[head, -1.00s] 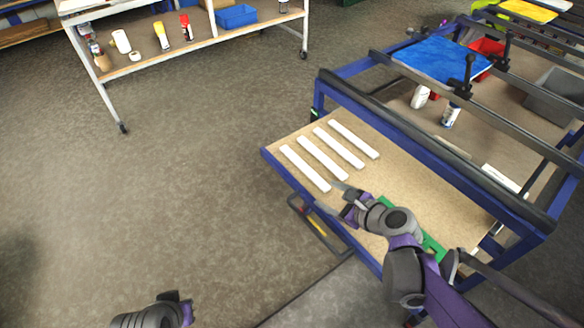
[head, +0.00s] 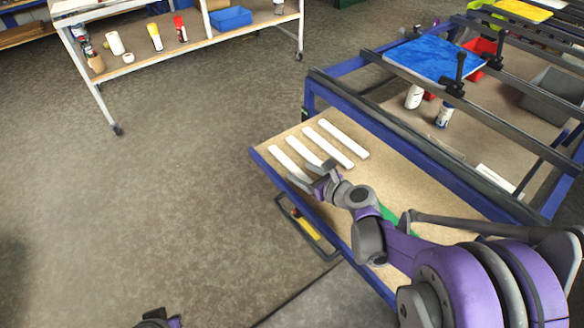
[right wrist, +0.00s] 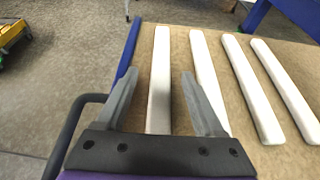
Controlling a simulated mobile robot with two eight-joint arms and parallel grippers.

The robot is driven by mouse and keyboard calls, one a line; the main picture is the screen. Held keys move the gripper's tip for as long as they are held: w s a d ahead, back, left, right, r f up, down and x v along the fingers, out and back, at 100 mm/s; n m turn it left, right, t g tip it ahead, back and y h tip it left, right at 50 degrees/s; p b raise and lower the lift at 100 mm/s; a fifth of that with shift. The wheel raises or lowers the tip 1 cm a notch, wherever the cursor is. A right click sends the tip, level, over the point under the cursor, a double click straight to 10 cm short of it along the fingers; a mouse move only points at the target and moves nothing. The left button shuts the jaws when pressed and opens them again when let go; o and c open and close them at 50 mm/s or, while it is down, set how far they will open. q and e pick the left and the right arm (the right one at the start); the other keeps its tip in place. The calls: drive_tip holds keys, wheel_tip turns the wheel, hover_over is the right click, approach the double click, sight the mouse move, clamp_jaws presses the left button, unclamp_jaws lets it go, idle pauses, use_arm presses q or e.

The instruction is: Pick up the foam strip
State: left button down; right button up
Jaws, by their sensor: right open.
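Several white foam strips lie side by side on the wooden board of the blue-framed cart (head: 420,190). The leftmost foam strip (head: 284,158) also shows in the right wrist view (right wrist: 161,60), lying between the two finger lines. My right gripper (head: 312,175) is open over the near ends of the two leftmost strips and hides part of them. In the right wrist view my right gripper (right wrist: 159,84) has one finger on each side of the leftmost strip, with nothing gripped. My left gripper (head: 160,320) is mostly cut off at the bottom edge; its jaws cannot be made out.
The other strips (head: 328,149) lie close to the right. A dark rail (head: 400,135) runs above the board's far side. A green item (head: 390,218) lies partly behind my right arm. A shelf cart (head: 190,45) stands at the back left. The floor on the left is clear.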

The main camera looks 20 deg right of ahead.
sight(294, 168)
drive_tip(key=x, duration=0.3)
drive_tip(key=shift+w+f, duration=0.1)
drive_tip(key=shift+w, duration=0.1)
drive_tip(key=shift+c, duration=0.3)
clamp_jaws()
